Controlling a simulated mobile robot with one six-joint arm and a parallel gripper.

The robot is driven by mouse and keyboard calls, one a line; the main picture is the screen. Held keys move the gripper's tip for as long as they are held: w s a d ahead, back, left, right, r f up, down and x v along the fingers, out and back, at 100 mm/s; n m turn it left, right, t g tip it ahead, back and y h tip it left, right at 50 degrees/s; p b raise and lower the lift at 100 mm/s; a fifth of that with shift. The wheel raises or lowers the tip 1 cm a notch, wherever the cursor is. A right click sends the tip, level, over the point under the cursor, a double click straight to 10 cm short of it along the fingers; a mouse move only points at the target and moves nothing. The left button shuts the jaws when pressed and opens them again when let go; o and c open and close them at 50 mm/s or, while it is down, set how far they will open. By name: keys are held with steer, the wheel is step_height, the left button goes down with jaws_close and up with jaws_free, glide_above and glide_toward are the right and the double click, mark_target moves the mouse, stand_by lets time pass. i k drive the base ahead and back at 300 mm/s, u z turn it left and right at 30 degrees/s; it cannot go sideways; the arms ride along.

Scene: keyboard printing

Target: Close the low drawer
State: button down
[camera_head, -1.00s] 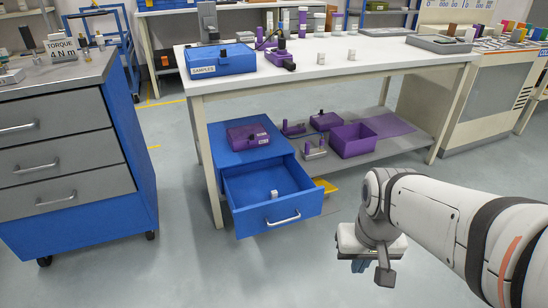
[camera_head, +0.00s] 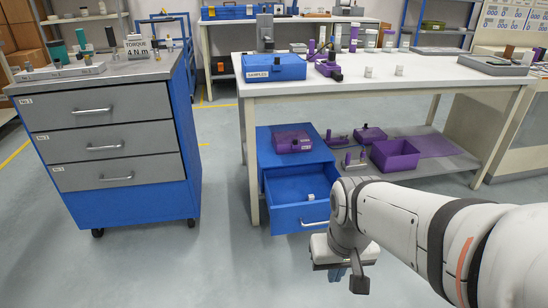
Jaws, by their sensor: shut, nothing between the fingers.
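The low drawer (camera_head: 285,218) is blue with a silver handle and stands pulled out of the blue cabinet (camera_head: 265,155) under the white workbench. A small white object (camera_head: 311,197) lies inside it. Part of the drawer's right front and the handle's right end are close to or behind my arm in the picture. My gripper (camera_head: 340,272) points down over the floor, in front of the drawer and to its right, apart from it. Its fingers are small and partly hidden by its own body; they are shut with nothing between them.
A grey drawer cabinet (camera_head: 110,206) on casters stands at the left. The workbench's front left leg (camera_head: 250,165) rises beside the blue cabinet. A purple bin (camera_head: 395,155) sits on the lower shelf. The floor (camera_head: 190,270) before the drawer is clear.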

mark_target(287, 190)
steer(key=u, duration=0.05)
steer(key=i, duration=1)
steer(key=u, duration=0.1)
